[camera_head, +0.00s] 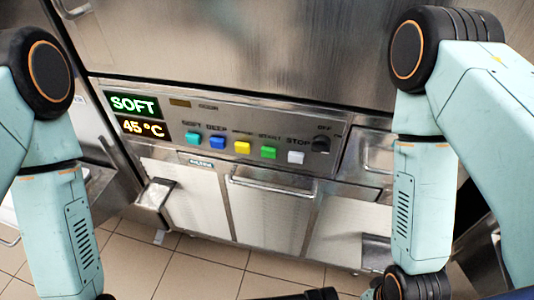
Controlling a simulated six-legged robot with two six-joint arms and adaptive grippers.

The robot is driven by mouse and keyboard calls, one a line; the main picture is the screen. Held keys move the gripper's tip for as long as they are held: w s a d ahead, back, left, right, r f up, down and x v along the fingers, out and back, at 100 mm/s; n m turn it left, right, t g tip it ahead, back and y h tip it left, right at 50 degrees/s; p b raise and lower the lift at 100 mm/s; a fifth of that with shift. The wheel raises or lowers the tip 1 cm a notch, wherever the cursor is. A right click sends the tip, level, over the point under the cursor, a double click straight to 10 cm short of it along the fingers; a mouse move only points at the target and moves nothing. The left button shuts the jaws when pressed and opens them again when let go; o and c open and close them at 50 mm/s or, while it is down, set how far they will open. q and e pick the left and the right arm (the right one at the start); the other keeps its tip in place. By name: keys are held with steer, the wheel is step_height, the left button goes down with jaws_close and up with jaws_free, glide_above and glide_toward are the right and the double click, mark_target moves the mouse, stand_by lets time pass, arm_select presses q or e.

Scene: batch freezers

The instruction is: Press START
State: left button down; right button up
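My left arm comes down the left side and my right arm down the right side. Both run out of the picture at the bottom, and I see neither gripper's fingers. A dark part at the bottom edge is cut off, and I cannot tell what it is.
A teal button (193,138) and a blue button (217,142) are further left. A black OFF knob (320,144) is at the right. The display (137,116) reads SOFT and 45 °C. A drawer handle (272,187) juts out below. Tiled floor (200,265) lies in front.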

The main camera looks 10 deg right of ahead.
jaws_close()
stand_by(1.2)
